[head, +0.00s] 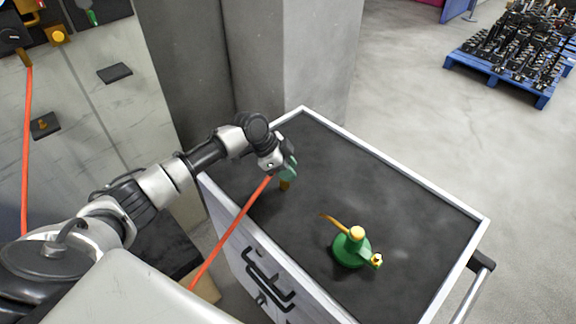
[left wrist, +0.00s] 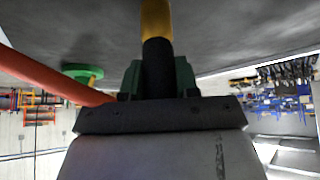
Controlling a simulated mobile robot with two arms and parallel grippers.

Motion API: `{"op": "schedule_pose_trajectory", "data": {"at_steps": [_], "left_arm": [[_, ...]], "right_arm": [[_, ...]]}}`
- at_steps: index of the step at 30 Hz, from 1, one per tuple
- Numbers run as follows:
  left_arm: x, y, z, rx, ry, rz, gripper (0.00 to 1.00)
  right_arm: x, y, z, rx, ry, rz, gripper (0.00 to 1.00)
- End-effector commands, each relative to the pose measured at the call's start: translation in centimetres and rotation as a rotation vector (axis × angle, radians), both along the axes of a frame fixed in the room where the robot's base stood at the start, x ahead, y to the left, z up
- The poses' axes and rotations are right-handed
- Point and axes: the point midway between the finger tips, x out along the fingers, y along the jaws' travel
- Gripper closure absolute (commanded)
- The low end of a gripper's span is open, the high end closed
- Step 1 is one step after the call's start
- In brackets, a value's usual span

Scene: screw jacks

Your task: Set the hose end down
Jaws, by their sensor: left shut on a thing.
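My left gripper (head: 287,170) is over the left part of the cart's dark top, shut on the hose end (head: 285,185). The hose end's brass-coloured tip points down at the top; I cannot tell whether it touches. In the left wrist view the hose end (left wrist: 157,50) shows as a dark sleeve with a brass tip between the green fingers (left wrist: 158,78). The orange-red hose (head: 232,228) runs from the gripper down past the cart's near side; it also shows in the left wrist view (left wrist: 50,78). My right gripper is not in view.
A green screw jack (head: 350,249) with an orange lever stands on the cart (head: 400,172), right of the gripper. The cart top's far part is clear. A grey pillar (head: 318,60) stands behind. A blue pallet (head: 500,78) of dark parts is at the far right.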

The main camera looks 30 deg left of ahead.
Motion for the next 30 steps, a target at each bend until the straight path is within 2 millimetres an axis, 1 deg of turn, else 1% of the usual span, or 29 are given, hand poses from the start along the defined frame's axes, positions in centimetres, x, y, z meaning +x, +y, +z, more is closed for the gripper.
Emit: {"op": "schedule_pose_trajectory", "data": {"at_steps": [5,9,10,14,15,23,26,30], "left_arm": [[0.0,0.0,0.0,0.000,-0.002,0.000,0.96],[0.0,0.0,-0.4,-0.001,-0.001,0.001,0.96],[0.0,0.0,-0.3,0.000,-0.001,0.001,0.66],[0.0,0.0,-0.3,0.000,0.000,0.000,0.46],[0.0,0.0,-0.3,0.000,0.000,0.000,0.44],[0.0,0.0,-0.1,0.000,0.000,0.000,0.44],[-0.1,0.3,0.4,0.001,-0.002,0.000,0.44],[-0.6,1.5,2.3,0.002,-0.004,0.001,0.44]], "right_arm": [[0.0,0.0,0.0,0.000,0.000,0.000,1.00],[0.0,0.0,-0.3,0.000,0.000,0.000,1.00],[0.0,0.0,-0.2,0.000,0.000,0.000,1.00],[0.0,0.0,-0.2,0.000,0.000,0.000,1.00],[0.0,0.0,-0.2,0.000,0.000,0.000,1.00],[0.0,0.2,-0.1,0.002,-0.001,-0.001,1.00],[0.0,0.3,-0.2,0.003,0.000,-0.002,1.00],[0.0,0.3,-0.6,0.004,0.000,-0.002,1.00]]}}
